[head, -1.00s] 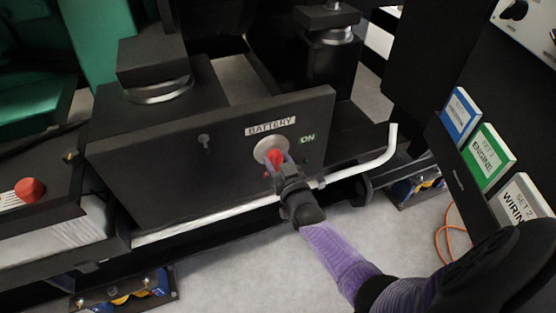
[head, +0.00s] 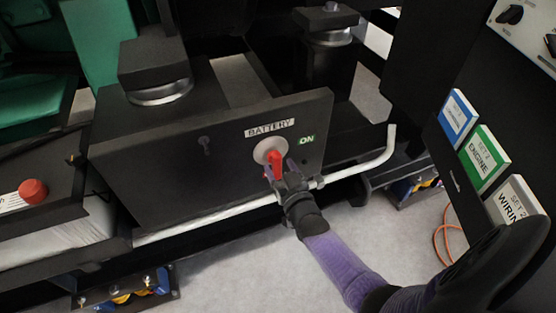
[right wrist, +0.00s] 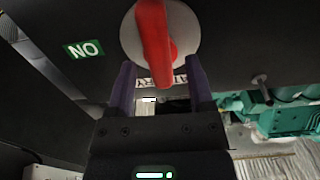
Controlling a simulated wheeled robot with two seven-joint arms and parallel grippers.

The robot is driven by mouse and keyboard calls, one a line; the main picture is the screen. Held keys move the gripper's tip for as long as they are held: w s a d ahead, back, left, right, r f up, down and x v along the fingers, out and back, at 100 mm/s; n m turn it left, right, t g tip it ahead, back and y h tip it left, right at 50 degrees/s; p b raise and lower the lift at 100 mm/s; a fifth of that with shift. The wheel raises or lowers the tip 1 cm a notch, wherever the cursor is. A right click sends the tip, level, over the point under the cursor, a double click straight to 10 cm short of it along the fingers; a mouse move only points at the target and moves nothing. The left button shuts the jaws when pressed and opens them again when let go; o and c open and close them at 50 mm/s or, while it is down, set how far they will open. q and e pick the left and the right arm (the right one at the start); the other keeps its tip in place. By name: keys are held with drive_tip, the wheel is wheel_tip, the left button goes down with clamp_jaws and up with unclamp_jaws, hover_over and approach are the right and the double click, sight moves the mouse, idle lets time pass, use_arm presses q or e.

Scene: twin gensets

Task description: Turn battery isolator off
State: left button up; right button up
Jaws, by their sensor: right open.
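The battery isolator has a red handle (head: 273,163) on a pale round plate (head: 262,151), set in a dark panel under a BATTERY label (head: 270,128). A green ON label (head: 307,140) sits to its right. The handle stands roughly upright in the head view. My right gripper (head: 282,171) is open just below and right of the handle. I cannot tell whether a finger touches the handle. My left gripper is not in view.
A white bent pipe (head: 350,175) runs along below the panel, close under my right gripper. A red button (head: 33,191) is at the left. Signs for engine (head: 485,152) and wiring (head: 518,205) stand at the right. An orange cable (head: 437,238) lies on the floor.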

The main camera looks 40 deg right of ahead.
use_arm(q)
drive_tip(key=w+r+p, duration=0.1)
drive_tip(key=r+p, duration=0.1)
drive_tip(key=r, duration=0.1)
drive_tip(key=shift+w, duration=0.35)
use_arm(e)
drive_tip(key=v, duration=0.7)
drive_tip(key=shift+s, duration=0.35)
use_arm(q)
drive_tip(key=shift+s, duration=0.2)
